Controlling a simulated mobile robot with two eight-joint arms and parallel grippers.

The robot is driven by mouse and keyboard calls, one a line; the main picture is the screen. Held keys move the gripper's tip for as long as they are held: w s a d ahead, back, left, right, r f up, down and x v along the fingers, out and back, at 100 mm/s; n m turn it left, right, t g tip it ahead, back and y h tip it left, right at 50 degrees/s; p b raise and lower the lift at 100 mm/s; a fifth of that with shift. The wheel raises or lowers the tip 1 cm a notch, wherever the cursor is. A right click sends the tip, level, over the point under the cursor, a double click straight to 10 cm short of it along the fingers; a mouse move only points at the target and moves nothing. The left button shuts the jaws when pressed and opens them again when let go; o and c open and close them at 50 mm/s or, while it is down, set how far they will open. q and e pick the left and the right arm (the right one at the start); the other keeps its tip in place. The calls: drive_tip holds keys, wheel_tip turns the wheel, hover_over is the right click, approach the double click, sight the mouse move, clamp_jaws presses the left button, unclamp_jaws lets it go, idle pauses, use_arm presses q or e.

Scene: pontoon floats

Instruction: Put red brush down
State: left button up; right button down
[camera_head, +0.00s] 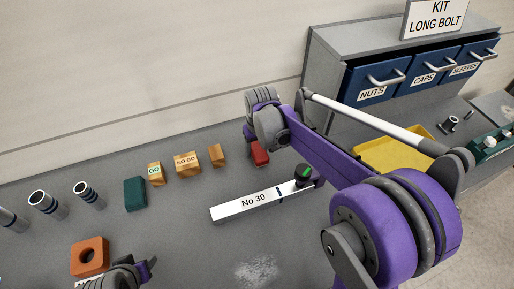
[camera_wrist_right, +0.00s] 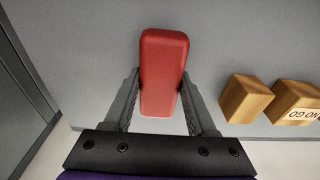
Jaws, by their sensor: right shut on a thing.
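The red brush (camera_head: 259,155) is a small red block with rounded edges, at or just above the grey table, right of the wooden blocks. In the right wrist view the brush (camera_wrist_right: 165,58) stands out between both fingers. My right gripper (camera_head: 251,138) is shut on it; the fingers (camera_wrist_right: 159,95) press its two sides. I cannot tell whether the brush touches the table. The bristles are not visible. My left gripper (camera_head: 148,268) shows only partly at the bottom edge, near an orange block with a hole; its jaw state is unclear.
A plain wooden block (camera_head: 216,155) and a NO GO block (camera_head: 187,164) stand left of the brush. A white bar marked No 30 (camera_head: 248,206) lies in front. A blue-drawer cabinet (camera_head: 375,82) and yellow tray (camera_head: 385,153) are to the right. Bare table lies between brush and bar.

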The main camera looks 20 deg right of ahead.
sight(259, 151)
use_arm(q)
drive_tip(key=shift+f, duration=0.1)
use_arm(e)
drive_tip(key=shift+f, duration=0.1)
drive_tip(key=shift+c, duration=1)
unclamp_jaws()
use_arm(q)
drive_tip(key=shift+r, duration=0.2)
use_arm(e)
drive_tip(key=shift+r, duration=0.3)
use_arm(q)
drive_tip(key=shift+w+r+p, duration=0.15)
drive_tip(key=shift+r+p, duration=0.15)
drive_tip(key=shift+r, duration=0.05)
use_arm(e)
wheel_tip(259, 151, up, 12)
drive_tip(key=s, duration=0.1)
drive_tip(key=shift+s+f, duration=0.2)
